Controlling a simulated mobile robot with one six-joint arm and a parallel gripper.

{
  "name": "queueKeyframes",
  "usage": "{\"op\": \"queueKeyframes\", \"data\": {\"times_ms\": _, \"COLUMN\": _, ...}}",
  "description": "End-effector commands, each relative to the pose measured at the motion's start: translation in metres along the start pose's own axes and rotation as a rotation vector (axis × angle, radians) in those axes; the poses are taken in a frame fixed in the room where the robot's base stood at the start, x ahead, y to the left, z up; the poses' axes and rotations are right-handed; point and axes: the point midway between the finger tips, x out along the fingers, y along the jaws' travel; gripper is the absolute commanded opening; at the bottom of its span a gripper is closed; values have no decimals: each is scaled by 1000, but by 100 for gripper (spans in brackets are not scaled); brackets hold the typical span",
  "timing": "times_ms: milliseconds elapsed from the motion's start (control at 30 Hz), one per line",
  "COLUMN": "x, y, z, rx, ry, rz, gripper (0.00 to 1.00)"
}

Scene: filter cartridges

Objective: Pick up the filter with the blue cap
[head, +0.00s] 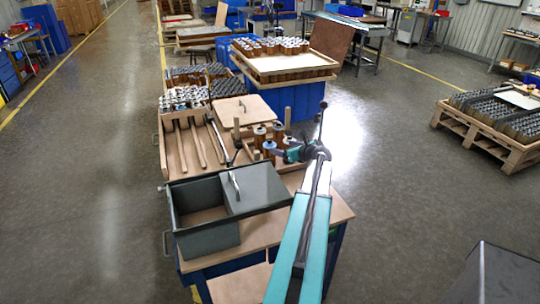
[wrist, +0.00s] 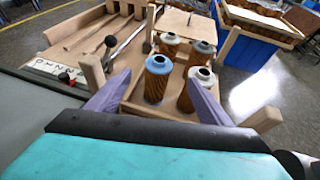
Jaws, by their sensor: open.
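My gripper (wrist: 158,88) is open, with one purple finger on each side of this filter in the picture. I cannot tell whether the filter is between the fingertips or just beyond them. In the head view my gripper (head: 287,154) is beside the group, partly hiding it.
A white-capped filter (wrist: 187,99) stands close to the right finger. A grey-capped filter (wrist: 201,59) and another pale-capped one (wrist: 168,46) stand behind. Wooden posts (wrist: 92,76) rise around the group. A grey metal box (head: 205,234) stands in front on the bench.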

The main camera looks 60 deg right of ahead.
Motion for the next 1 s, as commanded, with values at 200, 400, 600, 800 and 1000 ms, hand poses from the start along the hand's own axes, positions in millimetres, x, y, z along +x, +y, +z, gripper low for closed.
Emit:
{"op": "queueKeyframes", "data": {"times_ms": 200, "x": 27, "y": 0, "z": 2, "rx": 1, "ry": 0, "rz": 2, "gripper": 73}}
{"op": "queueKeyframes", "data": {"times_ms": 400, "x": 46, "y": 0, "z": 1, "rx": 1, "ry": 0, "rz": 3, "gripper": 73}}
{"op": "queueKeyframes", "data": {"times_ms": 600, "x": 54, "y": 1, "z": 1, "rx": 0, "ry": 0, "rz": 1, "gripper": 73}}
{"op": "queueKeyframes", "data": {"times_ms": 800, "x": 54, "y": 2, "z": 0, "rx": 0, "ry": 0, "rz": 2, "gripper": 73}}
{"op": "queueKeyframes", "data": {"times_ms": 1000, "x": 56, "y": 2, "z": 1, "rx": 0, "ry": 0, "rz": 2, "gripper": 73}}
